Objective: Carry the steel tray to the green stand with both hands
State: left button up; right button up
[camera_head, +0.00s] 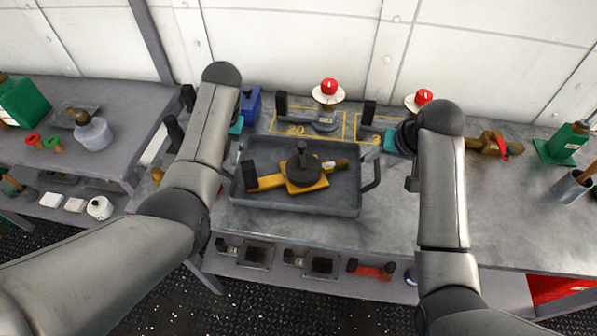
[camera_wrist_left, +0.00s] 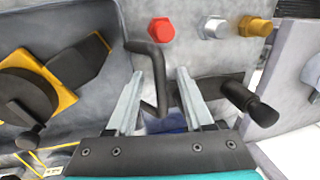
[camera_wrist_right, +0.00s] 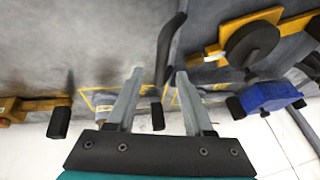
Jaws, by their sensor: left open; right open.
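The steel tray (camera_head: 345,207) is a dark grey open pan on the bench, holding a yellow-and-black tool (camera_head: 305,182). Its right handle (camera_head: 372,172) shows in the head view; the left arm hides the left one. In the left wrist view, my left gripper (camera_wrist_left: 160,75) is open, with a bent dark tray handle (camera_wrist_left: 155,60) between its fingers. In the right wrist view, my right gripper (camera_wrist_right: 158,73) is open, with a dark handle (camera_wrist_right: 170,45) at its fingertips. Neither gripper is closed on a handle. I cannot tell whether a green object (camera_head: 565,144) at the right is the stand.
Red-topped items (camera_head: 329,88) and yellow-outlined marks (camera_head: 345,128) lie behind the tray. A blue box (camera_head: 251,103) is behind left. A lower shelf (camera_head: 300,280) holds tools. A green can (camera_head: 22,100) stands on the left bench (camera_head: 140,112).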

aim_at(378, 162)
pick_arm(q)
jog(key=shift+x, duration=1.8)
pick_arm(e)
jog(key=shift+x, duration=1.75)
pick_arm(q)
jog(key=shift+c, duration=0.3)
pick_arm(e)
jog(key=shift+c, duration=0.3)
pick_arm(q)
grip_shut()
pick_arm(e)
grip_shut()
pick_arm(q)
jog(key=shift+r, duration=0.1)
